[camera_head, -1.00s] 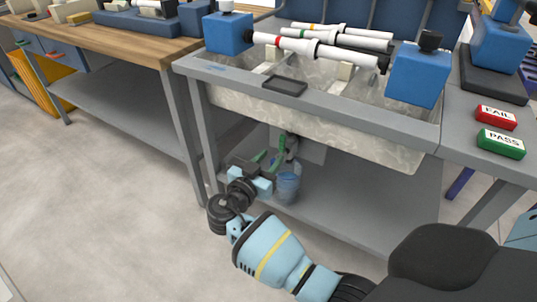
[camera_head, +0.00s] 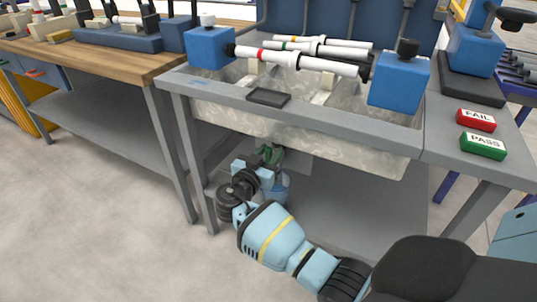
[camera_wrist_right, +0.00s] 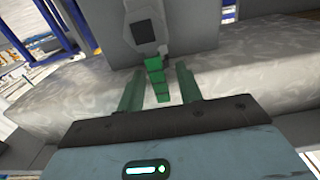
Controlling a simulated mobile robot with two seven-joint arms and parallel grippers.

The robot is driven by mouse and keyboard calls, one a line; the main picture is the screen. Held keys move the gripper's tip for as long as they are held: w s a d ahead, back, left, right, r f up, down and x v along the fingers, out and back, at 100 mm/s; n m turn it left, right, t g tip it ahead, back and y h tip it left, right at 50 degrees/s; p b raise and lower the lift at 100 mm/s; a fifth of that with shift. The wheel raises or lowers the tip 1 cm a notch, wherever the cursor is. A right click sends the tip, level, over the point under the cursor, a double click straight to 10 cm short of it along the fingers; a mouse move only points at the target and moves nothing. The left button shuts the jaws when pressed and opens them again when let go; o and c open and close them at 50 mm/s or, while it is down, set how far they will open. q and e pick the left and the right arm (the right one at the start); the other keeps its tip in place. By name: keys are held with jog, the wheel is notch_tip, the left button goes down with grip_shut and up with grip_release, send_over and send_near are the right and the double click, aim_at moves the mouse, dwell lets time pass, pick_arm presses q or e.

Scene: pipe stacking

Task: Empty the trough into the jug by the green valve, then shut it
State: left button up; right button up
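The trough (camera_head: 300,137) is a grey marbled basin set in the bench. The jug (camera_head: 277,188) is translucent blue and stands under it on the lower shelf, partly hidden by my right arm. My right gripper (camera_head: 269,154) reaches under the trough, above the jug. In the right wrist view, its two dark green fingers (camera_wrist_right: 160,84) are open. The bright green valve handle (camera_wrist_right: 157,80) lies between them, with gaps visible on both sides. A grey valve body (camera_wrist_right: 146,32) sits beyond the handle. The water level is not visible. My left gripper is out of view.
White pipes (camera_head: 310,62) lie across the trough between blue blocks (camera_head: 398,82). A small black tray (camera_head: 268,97) sits on the front rim. Red FAIL (camera_head: 477,120) and green PASS (camera_head: 484,145) blocks are at right. The lower shelf (camera_head: 345,205) has free room right of the jug.

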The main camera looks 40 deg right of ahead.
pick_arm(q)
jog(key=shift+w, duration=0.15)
pick_arm(e)
jog(key=shift+c, duration=0.3)
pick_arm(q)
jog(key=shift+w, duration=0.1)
pick_arm(e)
grip_shut()
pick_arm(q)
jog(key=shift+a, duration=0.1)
pick_arm(e)
jog(key=shift+d, duration=0.1)
